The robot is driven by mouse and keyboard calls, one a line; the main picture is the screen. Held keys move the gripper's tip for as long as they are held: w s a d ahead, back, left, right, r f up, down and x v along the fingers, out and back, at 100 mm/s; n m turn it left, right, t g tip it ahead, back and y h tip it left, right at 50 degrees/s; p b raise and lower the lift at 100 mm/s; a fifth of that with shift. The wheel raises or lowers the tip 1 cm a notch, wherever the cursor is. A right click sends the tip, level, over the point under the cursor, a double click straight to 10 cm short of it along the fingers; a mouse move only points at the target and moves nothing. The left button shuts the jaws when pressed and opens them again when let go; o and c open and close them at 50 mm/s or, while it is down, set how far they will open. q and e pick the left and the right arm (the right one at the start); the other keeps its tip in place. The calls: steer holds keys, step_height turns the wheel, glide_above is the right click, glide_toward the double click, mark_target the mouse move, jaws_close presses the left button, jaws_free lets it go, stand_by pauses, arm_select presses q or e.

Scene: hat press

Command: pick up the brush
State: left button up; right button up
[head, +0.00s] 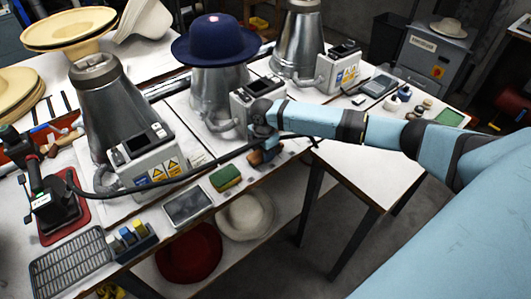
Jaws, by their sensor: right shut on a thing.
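My right gripper (262,138) reaches in from the right over the front of the table, beside the middle press's control box. It is shut on the brush (266,156), whose brown part shows just below the gripper near the table's front edge. The rest of the brush is hidden by the gripper. I cannot tell whether the brush still touches the table. My left gripper is not in view.
A dark blue hat (215,40) sits on the middle press. A black cable (190,180) runs close by. Red (190,252) and cream (246,215) hats lie on the lower shelf.

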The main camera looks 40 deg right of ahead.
step_height(320, 180, up, 20)
steer(key=p, duration=0.1)
stand_by(0.5)
